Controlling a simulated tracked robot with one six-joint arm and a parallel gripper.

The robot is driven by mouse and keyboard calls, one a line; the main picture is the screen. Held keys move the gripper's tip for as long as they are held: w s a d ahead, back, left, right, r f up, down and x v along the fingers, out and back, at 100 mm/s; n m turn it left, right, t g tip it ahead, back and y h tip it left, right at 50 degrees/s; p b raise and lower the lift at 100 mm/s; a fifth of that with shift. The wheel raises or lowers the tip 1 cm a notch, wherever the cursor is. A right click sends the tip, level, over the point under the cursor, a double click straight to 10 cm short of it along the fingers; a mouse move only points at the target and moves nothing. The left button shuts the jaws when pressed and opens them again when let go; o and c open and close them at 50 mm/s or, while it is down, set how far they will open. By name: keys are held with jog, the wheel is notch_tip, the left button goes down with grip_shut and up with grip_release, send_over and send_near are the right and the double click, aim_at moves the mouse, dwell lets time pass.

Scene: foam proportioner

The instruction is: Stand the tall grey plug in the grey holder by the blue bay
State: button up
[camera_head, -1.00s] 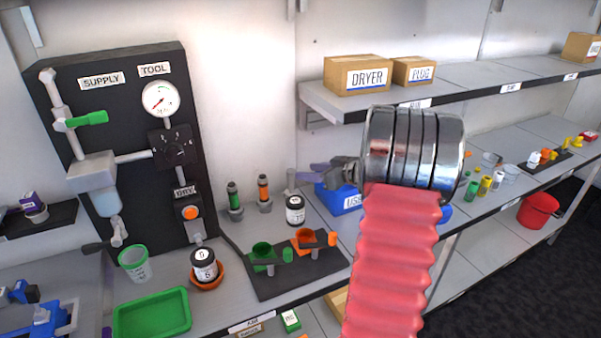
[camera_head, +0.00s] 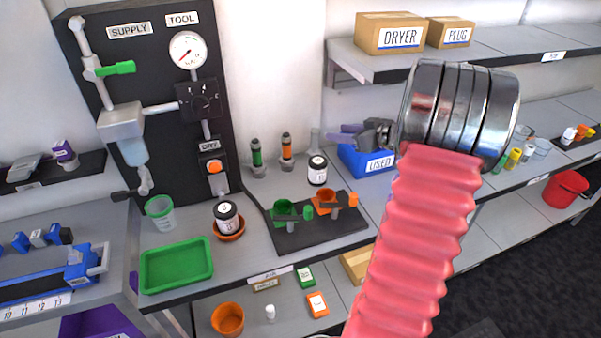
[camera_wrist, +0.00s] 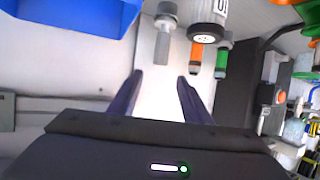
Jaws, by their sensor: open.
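My gripper (camera_head: 345,134) is open and empty above the blue USED bin in the head view. In the wrist view its two dark fingers (camera_wrist: 158,88) point toward a slim grey cylinder (camera_wrist: 162,47), which looks like the tall grey plug and lies beyond the fingertips. This plug appears upright in a round grey base (camera_wrist: 167,10). In the head view the grey plug (camera_head: 314,138) is partly hidden behind a white jar with a black lid (camera_head: 317,169). A blue bay-like fixture (camera_head: 86,262) is at the left; I cannot make out a grey holder beside it.
Green (camera_head: 257,155) and orange (camera_head: 286,148) plugs stand in grey bases near the grey one. The blue USED bin (camera_head: 372,163) is close to my gripper. A black tray with cups (camera_head: 320,236), a green tray (camera_head: 176,262) and the tall supply panel (camera_head: 95,45) occupy the bench.

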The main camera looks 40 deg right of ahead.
jog(key=w+a+r+m+h, duration=0.1)
jog(key=w+a+r+h, duration=0.2)
jog(key=r, duration=0.4)
jog(key=w+a+r+m+h, duration=0.1)
jog(key=a+r+h, duration=0.2)
jog(key=a+r, duration=0.3)
jog(key=s+a+r+g+h, duration=0.1)
jog(key=s+a+r, duration=0.1)
jog(key=a, duration=0.4)
jog(key=s+a+f+g+y, duration=0.2)
jog(key=s+a+f+g, duration=0.1)
jog(key=s+a, duration=0.9)
jog(key=s+a+f+g+y, duration=0.3)
jog(key=s+a+f, duration=0.3)
jog(key=s+a, duration=0.6)
jog(key=a, duration=0.4)
jog(key=shift+s+f+n+g+y, duration=0.15)
jog(key=shift+s+n+g+y, duration=0.15)
jog(key=shift+n+g, duration=0.1)
